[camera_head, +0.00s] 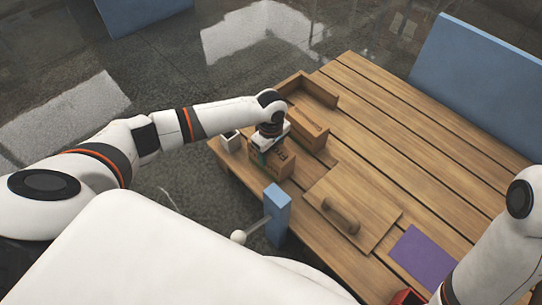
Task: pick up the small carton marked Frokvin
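A small brown carton (278,165) with dark lettering that seems to start with "Fr" stands near the left end of the wooden table (420,125). My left gripper (263,150) points down at the top of this carton, at its left side in the picture. The gripper hides part of the carton's top. Its fingertips are too small and covered to show whether they are open or shut on the carton. My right arm comes in at the lower right, and its gripper is outside the picture.
A longer brown box (308,130) stands just behind the carton, and an open wooden tray (318,92) is beyond it. A small white container (231,141) is at the left. The table's far right is clear.

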